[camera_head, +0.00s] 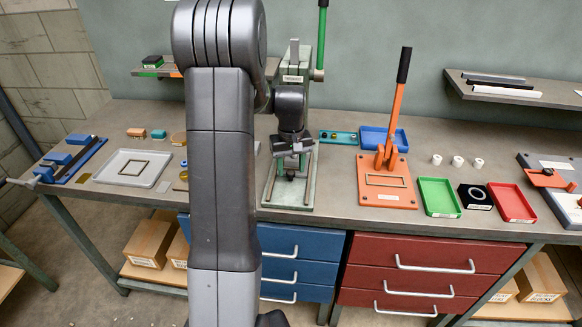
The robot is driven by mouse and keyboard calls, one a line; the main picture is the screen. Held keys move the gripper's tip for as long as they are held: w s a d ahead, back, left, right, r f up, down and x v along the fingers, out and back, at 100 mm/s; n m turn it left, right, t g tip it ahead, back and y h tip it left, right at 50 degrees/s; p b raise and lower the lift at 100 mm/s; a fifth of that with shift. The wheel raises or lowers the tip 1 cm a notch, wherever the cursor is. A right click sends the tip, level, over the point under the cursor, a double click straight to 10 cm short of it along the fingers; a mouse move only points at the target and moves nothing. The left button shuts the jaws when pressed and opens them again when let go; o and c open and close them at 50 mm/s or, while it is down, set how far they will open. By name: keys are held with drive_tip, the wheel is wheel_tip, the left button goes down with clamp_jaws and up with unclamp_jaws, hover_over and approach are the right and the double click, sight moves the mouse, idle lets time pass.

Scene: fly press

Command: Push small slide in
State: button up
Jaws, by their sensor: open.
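The pale green fly press (306,100) stands on the bench at the middle, with a green upright lever (321,38). Its flat base (301,192) reaches toward the bench's front edge. My gripper (291,150) is in front of the press column, above the base, with its jaws apart and nothing seen between them. A small dark part (290,172) shows just below the gripper, over the base. I cannot make out which part is the small slide; my gripper and arm hide part of the press.
An orange lever press (387,195) stands to the right, near green (438,190) and red (511,196) trays. A blue tray (371,138) lies behind it. A grey tray (148,178) and blue vise (72,160) are at left. My arm covers the bench left of the press.

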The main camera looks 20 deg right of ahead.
wheel_tip(320, 180, up, 7)
drive_tip(key=shift+r+b, duration=0.1)
drive_tip(key=shift+b, duration=0.3)
wheel_tip(320, 180, down, 7)
drive_tip(key=shift+s+f+p, duration=0.1)
drive_tip(key=shift+p, duration=0.45)
drive_tip(key=s, duration=0.1)
drive_tip(key=s+a, duration=0.2)
drive_tip(key=shift+f+b, duration=0.25)
drive_tip(key=shift+b, duration=0.1)
drive_tip(key=shift+s+a+r, duration=0.1)
drive_tip(key=shift+s+a, duration=0.05)
drive_tip(key=shift+s, duration=0.15)
drive_tip(key=shift+w+r, duration=0.15)
drive_tip(key=shift+r, duration=0.6)
drive_tip(key=shift+f, duration=0.1)
